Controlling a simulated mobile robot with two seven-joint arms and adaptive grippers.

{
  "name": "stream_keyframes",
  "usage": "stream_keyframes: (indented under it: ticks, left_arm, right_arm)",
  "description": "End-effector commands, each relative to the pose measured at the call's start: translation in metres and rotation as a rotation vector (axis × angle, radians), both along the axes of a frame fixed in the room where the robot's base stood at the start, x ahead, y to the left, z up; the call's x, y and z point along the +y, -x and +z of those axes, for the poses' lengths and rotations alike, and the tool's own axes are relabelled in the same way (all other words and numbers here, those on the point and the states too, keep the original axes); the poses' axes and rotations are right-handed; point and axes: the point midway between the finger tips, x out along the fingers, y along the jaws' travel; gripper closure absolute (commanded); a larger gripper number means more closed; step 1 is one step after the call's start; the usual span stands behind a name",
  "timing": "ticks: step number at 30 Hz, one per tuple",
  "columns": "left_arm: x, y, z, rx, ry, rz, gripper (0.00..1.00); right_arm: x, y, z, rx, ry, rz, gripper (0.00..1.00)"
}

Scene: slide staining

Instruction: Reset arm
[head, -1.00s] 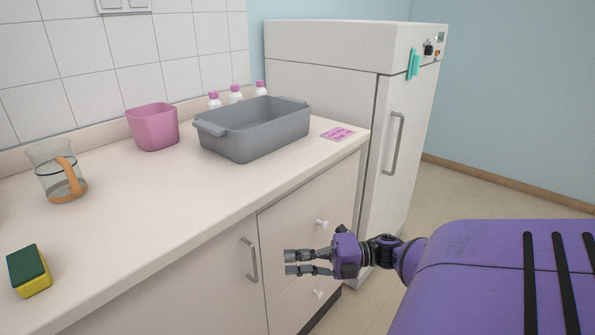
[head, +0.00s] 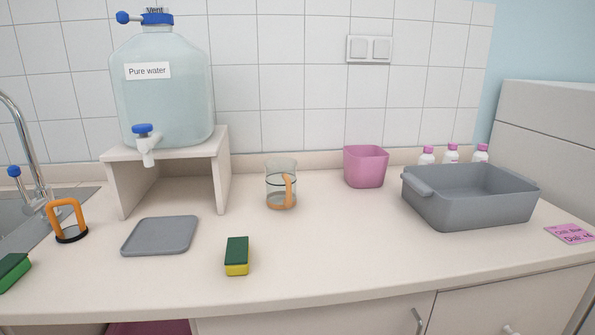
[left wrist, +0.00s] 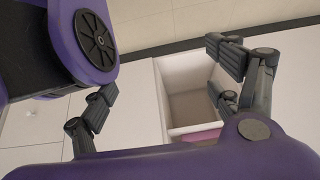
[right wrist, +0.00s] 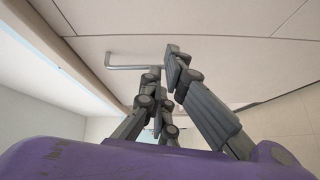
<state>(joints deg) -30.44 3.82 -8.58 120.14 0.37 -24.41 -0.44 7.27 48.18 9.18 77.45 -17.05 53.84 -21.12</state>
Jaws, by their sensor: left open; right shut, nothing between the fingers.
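Neither gripper shows in the head view. In the left wrist view my left gripper (left wrist: 162,82) has its fingers spread wide with nothing between them. An open white drawer (left wrist: 162,95) with something pink inside lies beyond these fingers. In the right wrist view my right gripper (right wrist: 165,70) has its fingertips together and holds nothing. A metal bar handle (right wrist: 125,67) on a pale front shows behind the fingertips; I cannot tell whether they touch it.
The counter carries a water tank (head: 162,100) on a stand, a grey mat (head: 160,236), a sponge (head: 237,257), a glass beaker (head: 281,185), a pink bin (head: 366,168) and a grey basin (head: 470,205). A sink (head: 85,195) is at left.

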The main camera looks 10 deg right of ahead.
Motion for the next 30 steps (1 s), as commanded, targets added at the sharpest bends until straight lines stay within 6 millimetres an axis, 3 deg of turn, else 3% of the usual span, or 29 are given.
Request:
stream_keyframes:
  ticks: [1, 6, 8, 12, 15, 18, 21, 30]
  left_arm:
    - [-0.001, -0.009, 0.026, -0.022, 0.003, -0.001, 0.17]
    - [-0.004, -0.013, 0.074, -0.038, 0.011, 0.002, 0.17]
    - [-0.005, -0.012, 0.091, -0.039, 0.012, 0.003, 0.17]
    - [-0.006, -0.022, 0.135, -0.07, 0.017, 0.002, 0.17]
    - [-0.008, -0.04, 0.166, -0.119, 0.02, -0.001, 0.17]
    - [-0.008, -0.058, 0.19, -0.168, 0.02, -0.002, 0.17]
    - [-0.007, -0.067, 0.199, -0.19, 0.018, -0.007, 0.17]
    - [-0.006, -0.069, 0.2, -0.191, 0.015, -0.011, 0.17]
  right_arm:
    - [0.013, 0.022, -0.002, 0.075, -0.073, -0.082, 1.0]
    - [0.059, 0.1, -0.033, 0.39, -0.342, -0.414, 1.0]
    - [0.079, 0.129, -0.037, 0.501, -0.442, -0.531, 1.0]
    - [0.136, 0.191, -0.024, 0.735, -0.682, -0.777, 1.0]
    - [0.178, 0.221, -0.005, 0.868, -0.838, -0.903, 1.0]
    - [0.211, 0.239, 0.012, 0.966, -0.955, -0.982, 1.0]
    - [0.231, 0.25, 0.021, 1.028, -1.02, -1.026, 1.0]
    - [0.239, 0.257, 0.022, 1.056, -1.041, -1.046, 1.0]
